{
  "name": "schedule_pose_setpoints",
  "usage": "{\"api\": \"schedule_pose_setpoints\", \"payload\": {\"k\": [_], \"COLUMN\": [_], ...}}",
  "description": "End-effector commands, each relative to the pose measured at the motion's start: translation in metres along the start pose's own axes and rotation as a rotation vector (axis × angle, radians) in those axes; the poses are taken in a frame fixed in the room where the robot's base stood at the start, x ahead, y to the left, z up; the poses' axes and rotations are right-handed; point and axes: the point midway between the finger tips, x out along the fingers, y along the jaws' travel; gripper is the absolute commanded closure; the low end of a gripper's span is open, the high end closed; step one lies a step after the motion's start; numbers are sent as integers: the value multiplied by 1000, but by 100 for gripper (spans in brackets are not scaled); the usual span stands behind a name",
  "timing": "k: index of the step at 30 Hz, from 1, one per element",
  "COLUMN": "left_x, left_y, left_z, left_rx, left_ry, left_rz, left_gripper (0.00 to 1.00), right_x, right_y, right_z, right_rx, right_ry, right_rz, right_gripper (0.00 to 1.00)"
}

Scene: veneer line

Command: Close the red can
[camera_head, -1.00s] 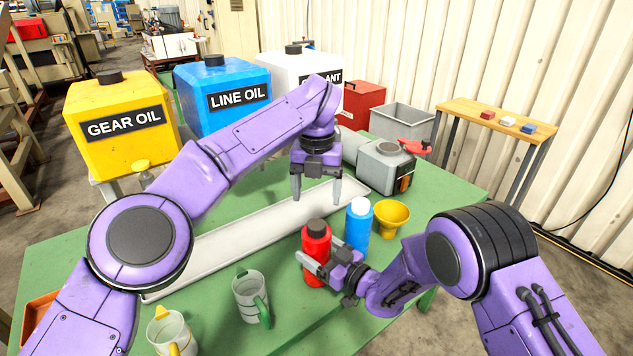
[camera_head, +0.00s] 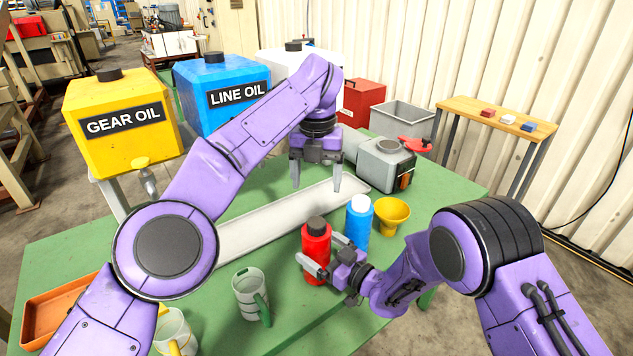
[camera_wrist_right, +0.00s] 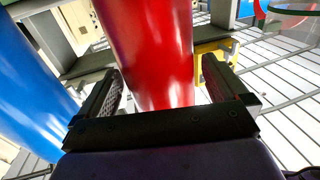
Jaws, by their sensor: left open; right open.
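The red can (camera_head: 316,246) stands upright on the green table with a dark cap (camera_head: 316,224) on top. My right gripper (camera_head: 325,254) is open, low at the can, with a finger on either side of it. In the right wrist view the red can (camera_wrist_right: 158,50) rises between the two spread fingers (camera_wrist_right: 165,88); whether they touch it I cannot tell. My left gripper (camera_head: 316,188) is open and empty, pointing down above the table behind the red can. Whether the cap is screwed tight cannot be seen.
A blue bottle (camera_head: 357,228) with a white cap stands close right of the red can, beside a yellow funnel (camera_head: 393,214). A long pale tray (camera_head: 265,228) lies behind. Jugs (camera_head: 248,290) stand at the front left. A grey canister (camera_head: 385,165) stands at the back right.

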Motion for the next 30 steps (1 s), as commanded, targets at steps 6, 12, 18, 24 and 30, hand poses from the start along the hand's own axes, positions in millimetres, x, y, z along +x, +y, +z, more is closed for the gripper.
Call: {"api": "schedule_pose_setpoints", "payload": {"k": [6, 12, 18, 24, 30], "left_x": [21, 32, 34, 34, 34], "left_y": [0, 0, 0, 0, -1], "left_z": [0, 0, 0, 0, 0], "left_rx": [0, 0, 0, 0, 2], "left_ry": [0, 0, 0, 0, 0], "left_rz": [0, 0, 0, 0, 0], "left_gripper": [22, 22, 22, 22, 22], "right_x": [-46, -83, -96, -96, -96], "right_y": [1, 1, 0, 0, 0], "right_z": [4, 3, 0, 0, 0], "right_rx": [2, 0, 0, 0, 0], "right_ry": [-1, 0, 1, 1, 0], "right_rz": [4, 3, 1, 1, 2], "right_gripper": [0, 0, 0, 0, 0]}}
